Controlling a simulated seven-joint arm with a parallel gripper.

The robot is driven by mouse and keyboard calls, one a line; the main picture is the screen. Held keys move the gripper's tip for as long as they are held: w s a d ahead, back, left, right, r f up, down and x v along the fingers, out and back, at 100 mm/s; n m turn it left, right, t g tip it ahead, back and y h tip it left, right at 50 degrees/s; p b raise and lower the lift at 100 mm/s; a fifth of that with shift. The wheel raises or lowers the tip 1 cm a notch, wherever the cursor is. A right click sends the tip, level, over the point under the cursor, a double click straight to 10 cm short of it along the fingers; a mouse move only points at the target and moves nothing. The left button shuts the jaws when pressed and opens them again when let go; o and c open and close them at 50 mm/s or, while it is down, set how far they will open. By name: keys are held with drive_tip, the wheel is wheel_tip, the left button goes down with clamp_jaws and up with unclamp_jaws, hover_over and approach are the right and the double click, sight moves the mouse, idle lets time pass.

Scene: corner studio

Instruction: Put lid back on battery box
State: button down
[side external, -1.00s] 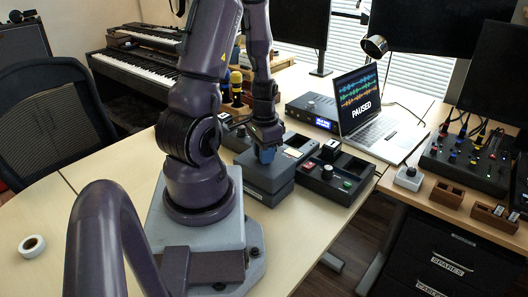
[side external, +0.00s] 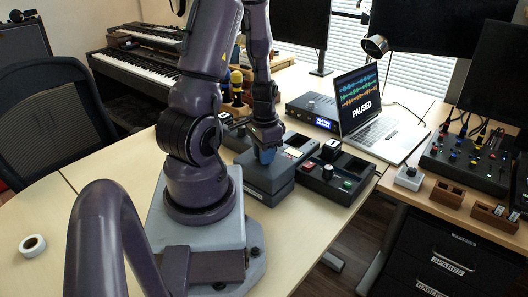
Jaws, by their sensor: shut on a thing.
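The battery box (side external: 272,194) is a dark grey block on the light wooden table, right of my arm's base. Its flat grey lid (side external: 252,172) shows at the top of the box, level and lined up with it as far as this view shows. My gripper (side external: 267,155) points down over the middle of the lid, with blue at its tip. It is shut on the lid. The exact grip and any thin gap between lid and box are too small to tell.
A dark control box (side external: 335,190) with coloured buttons stands close on the right. A meter unit (side external: 298,147) is just behind. A laptop (side external: 375,118) and an audio unit (side external: 312,114) stand farther back.

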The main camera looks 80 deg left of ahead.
drive_tip(key=shift+f, duration=0.45)
drive_tip(key=c, duration=1.3)
unclamp_jaws()
drive_tip(key=shift+o, duration=0.2)
drive_tip(key=shift+r, duration=0.15)
wheel_tip(320, 180, up, 11)
drive_tip(key=shift+f, duration=0.15)
